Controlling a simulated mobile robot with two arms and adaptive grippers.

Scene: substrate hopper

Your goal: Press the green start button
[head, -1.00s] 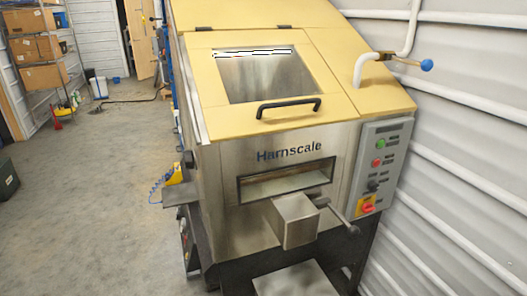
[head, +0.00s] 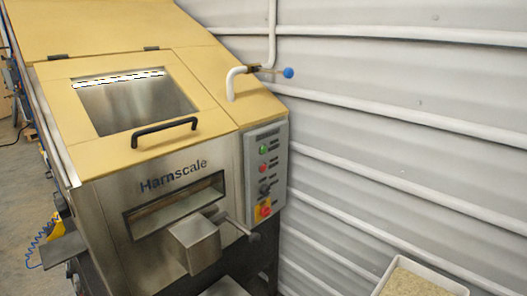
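The green start button (head: 263,150) sits near the top of the grey control panel (head: 280,171) on the right side of the hopper's front. A red button (head: 262,168) is below it, then a dark knob (head: 264,190) and a red-and-yellow switch (head: 264,211). The panel belongs to the Harnscale hopper (head: 190,165), a steel machine with a tan top. Nothing covers the green button in this view. Neither of my grippers shows in the head view.
A black-handled lid (head: 165,132) with a window is on the hopper's sloping top. A steel spout (head: 195,243) and a lever (head: 247,234) jut from its front. A white bin (head: 427,270) of pale grains stands lower right. A corrugated wall (head: 410,130) runs along the right.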

